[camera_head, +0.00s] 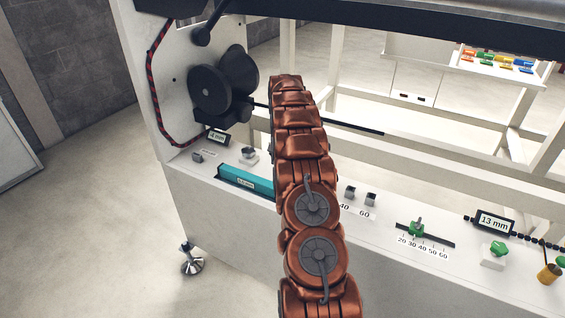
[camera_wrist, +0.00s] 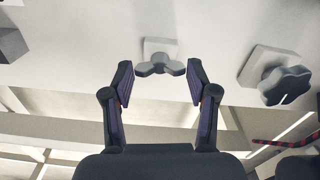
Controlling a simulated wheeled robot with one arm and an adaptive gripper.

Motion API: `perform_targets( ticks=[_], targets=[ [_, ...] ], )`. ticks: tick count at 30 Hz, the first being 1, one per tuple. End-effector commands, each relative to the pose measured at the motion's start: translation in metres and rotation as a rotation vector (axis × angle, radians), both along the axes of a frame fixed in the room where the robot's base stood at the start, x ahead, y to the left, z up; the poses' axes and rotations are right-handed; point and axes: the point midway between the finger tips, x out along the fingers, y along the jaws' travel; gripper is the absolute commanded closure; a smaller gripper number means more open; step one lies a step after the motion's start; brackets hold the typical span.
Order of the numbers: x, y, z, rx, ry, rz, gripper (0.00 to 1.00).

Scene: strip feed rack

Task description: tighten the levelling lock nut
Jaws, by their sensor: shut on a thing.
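A grey three-lobed wing nut (camera_wrist: 159,67) sits on a small pale square base on the white panel in the wrist view. My gripper (camera_wrist: 159,76) has one finger on each side of it and is shut on its lobes. The fingertips look close to the outer lobes; the exact contact is hard to see. In the head view my gripper is hidden behind my copper-coloured arm. A levelling foot (camera_head: 191,263) with a dark stem and round pad stands on the floor below the rack's left corner. No lock nut can be made out clearly on it.
A dark lobed knob (camera_wrist: 285,85) on a grey block stands right of the wing nut in the wrist view. The white rack panel (camera_head: 215,200) carries a teal bar (camera_head: 243,179), a 4 mm display (camera_head: 218,137), a 13 mm display (camera_head: 493,222) and a green slider (camera_head: 416,228). Open floor lies left.

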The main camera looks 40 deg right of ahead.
Motion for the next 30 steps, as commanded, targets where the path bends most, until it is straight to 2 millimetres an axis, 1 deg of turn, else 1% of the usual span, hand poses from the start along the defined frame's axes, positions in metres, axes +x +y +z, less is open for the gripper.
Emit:
perform_targets(
  ticks=[6, 12, 27, 28, 30],
  targets=[
    [0.0, 0.0001, -0.0006, 0.0, 0.0, -0.111, 0.77],
    [-0.0004, -0.0002, -0.0003, -0.001, 0.002, -0.165, 0.77],
    [-0.0009, -0.0008, 0.0001, 0.0, 0.001, -0.182, 0.77],
    [-0.0009, -0.0008, 0.0001, 0.0, 0.001, -0.182, 0.39],
    [-0.0009, -0.0008, 0.0001, 0.0, 0.001, -0.182, 0.31]
  ],
)
